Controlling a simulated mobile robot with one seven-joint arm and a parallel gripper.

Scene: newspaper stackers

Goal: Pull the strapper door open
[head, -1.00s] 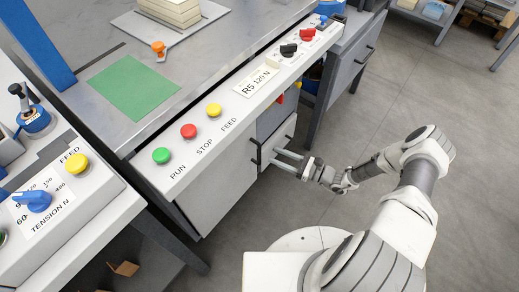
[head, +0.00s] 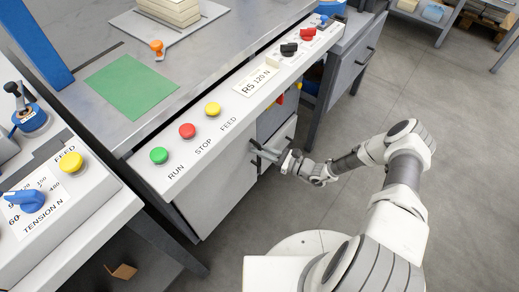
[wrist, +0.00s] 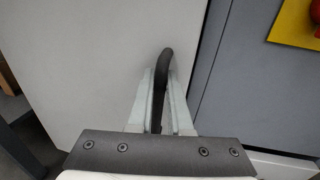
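The strapper door (head: 215,195) is a pale panel under the counter, and it fills the left of the wrist view (wrist: 80,60). No clear opening shows along its right edge. Its black bar handle (wrist: 166,62) sits near that edge. My gripper (head: 265,153) is at the handle, low in front of the strapper. In the wrist view its two pale fingers (wrist: 161,88) lie close on either side of the handle and look shut on it. The handle's lower part is hidden between the fingers.
A control strip with a green button (head: 159,155), red button (head: 187,131) and yellow button (head: 213,109) overhangs the door. A grey panel (wrist: 262,95) adjoins it on the right. A tension console (head: 60,215) stands left. Open floor (head: 340,110) lies to the right.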

